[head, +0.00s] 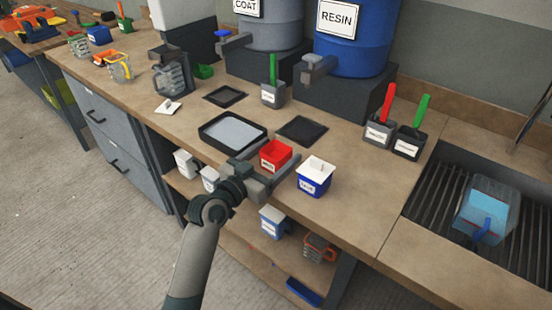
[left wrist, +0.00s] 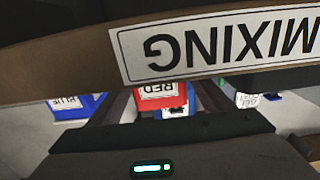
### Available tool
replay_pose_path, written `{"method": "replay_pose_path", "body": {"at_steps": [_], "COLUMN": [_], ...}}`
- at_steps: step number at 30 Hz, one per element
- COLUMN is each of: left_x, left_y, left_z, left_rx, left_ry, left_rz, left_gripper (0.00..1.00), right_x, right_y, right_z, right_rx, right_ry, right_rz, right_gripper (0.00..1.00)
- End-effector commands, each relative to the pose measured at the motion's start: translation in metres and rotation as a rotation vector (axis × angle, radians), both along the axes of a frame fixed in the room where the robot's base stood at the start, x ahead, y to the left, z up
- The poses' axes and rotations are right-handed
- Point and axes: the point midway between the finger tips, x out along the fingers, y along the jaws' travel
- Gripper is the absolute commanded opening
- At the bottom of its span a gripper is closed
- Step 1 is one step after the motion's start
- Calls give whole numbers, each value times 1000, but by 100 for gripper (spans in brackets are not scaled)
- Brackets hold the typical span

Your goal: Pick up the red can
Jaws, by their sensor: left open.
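The red can (head: 275,156) is a small open-topped red container with a white label, upright near the counter's front edge. My left gripper (head: 273,168) is open at the can, its fingers reaching over the counter on either side of it. In the left wrist view the red can (left wrist: 158,94) shows upside down, with its label, in the gap between the finger shapes. The near side of the can is partly hidden by the gripper in the head view. I cannot tell whether the fingers touch it. My right gripper is not in view.
A black-rimmed tray (head: 233,132) lies to the left and a dark mat (head: 302,130) behind. Resin drum (head: 352,35) stands at the back, sink (head: 440,200) at right. Cans sit on the shelf below.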

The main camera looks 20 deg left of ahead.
Motion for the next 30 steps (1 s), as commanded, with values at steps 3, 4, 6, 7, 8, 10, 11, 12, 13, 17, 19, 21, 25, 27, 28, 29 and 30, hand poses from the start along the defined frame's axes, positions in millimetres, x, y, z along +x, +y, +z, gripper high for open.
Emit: {"method": "replay_pose_path", "body": {"at_steps": [3, 4, 6, 7, 8, 10, 11, 12, 13, 17, 19, 21, 25, 27, 28, 29, 30], "left_x": [0, 0, 0, 0, 0, 0, 0, 0, 0, 0, 0, 0, 0, 0, 0, 0, 0], "left_y": [0, 0, 0, 0, 0, 0, 0, 0, 0, 0, 0, 0, 0, 0, 0, 0, 0], "left_z": [0, 0, 0, 0, 0, 0, 0, 0, 0, 0, 1, 1, 2, 5, 7, 9, 13], "left_rx": [0, 0, 0, 0, 0, 0, 0, 0, 0, 0, 0, 0, 0, 1, 1, 1, 1], "left_ry": [0, 0, 0, 0, 0, 0, 0, 0, 0, 0, -2, -2, -2, -4, -4, -5, -5], "left_rz": [0, 0, 0, 0, 0, 0, 0, 0, 0, 0, 0, 0, 0, 0, 0, -1, -1], "left_gripper": [73, 73, 73, 73, 73, 73, 66, 57, 50, 24, 24, 24, 24, 24, 24, 24, 24], "right_x": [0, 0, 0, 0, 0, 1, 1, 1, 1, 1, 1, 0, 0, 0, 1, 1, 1], "right_y": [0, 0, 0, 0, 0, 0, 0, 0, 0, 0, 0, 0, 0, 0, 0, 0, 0], "right_z": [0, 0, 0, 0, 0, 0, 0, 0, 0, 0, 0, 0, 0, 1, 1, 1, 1], "right_rx": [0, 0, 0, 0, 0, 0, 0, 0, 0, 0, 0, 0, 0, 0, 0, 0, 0], "right_ry": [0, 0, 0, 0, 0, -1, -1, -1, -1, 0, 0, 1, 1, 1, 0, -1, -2], "right_rz": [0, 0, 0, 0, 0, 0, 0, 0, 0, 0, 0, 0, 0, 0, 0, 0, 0], "right_gripper": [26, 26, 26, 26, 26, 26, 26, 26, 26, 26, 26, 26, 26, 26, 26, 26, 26]}}
